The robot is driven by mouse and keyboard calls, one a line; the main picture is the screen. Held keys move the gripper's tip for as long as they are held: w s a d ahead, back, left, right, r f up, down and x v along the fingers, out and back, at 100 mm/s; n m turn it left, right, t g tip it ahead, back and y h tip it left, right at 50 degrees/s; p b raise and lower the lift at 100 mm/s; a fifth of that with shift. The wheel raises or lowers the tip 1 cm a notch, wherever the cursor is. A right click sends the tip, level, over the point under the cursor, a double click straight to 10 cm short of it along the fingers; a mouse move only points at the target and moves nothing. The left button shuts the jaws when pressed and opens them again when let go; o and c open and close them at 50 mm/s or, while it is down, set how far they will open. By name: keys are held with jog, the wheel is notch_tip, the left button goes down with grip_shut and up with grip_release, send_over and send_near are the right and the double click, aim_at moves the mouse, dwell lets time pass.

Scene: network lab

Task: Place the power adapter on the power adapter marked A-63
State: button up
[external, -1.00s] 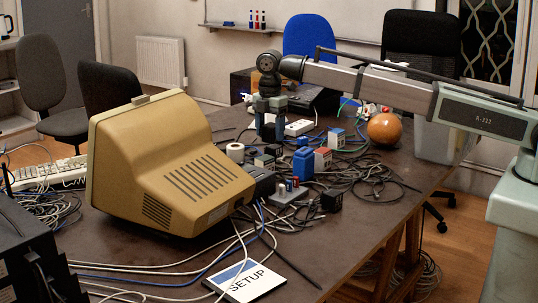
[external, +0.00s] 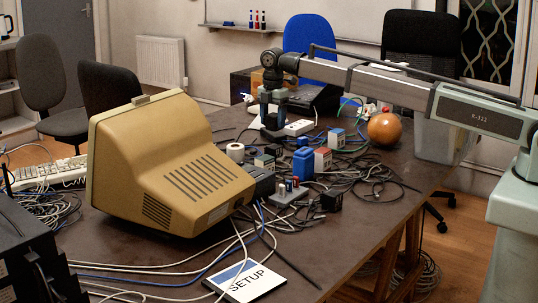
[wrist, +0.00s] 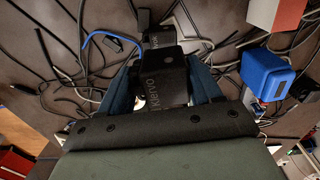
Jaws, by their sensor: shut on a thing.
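My gripper (wrist: 162,88) is shut on a black power adapter (wrist: 168,72) with pale lettering, its two blue fingers on either side of it in the wrist view. In the external view my gripper (external: 272,122) points down over the far part of the table, with the dark adapter (external: 273,133) low between its fingers. Another black block (wrist: 157,37) shows just beyond the held adapter in the wrist view. I cannot tell whether the two touch. No A-63 marking is readable.
A white power strip (external: 299,127) lies right of my gripper. An orange ball (external: 384,130) sits at right, a beige monitor (external: 175,165) at left.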

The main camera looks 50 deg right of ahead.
aim_at(273, 145)
jog(key=shift+f, duration=2.85)
jog(key=shift+f, duration=0.1)
jog(key=o, duration=1.2)
jog(key=shift+c, duration=0.2)
notch_tip(273, 145, up, 12)
jog(key=shift+r, duration=0.15)
jog(key=shift+o, duration=0.2)
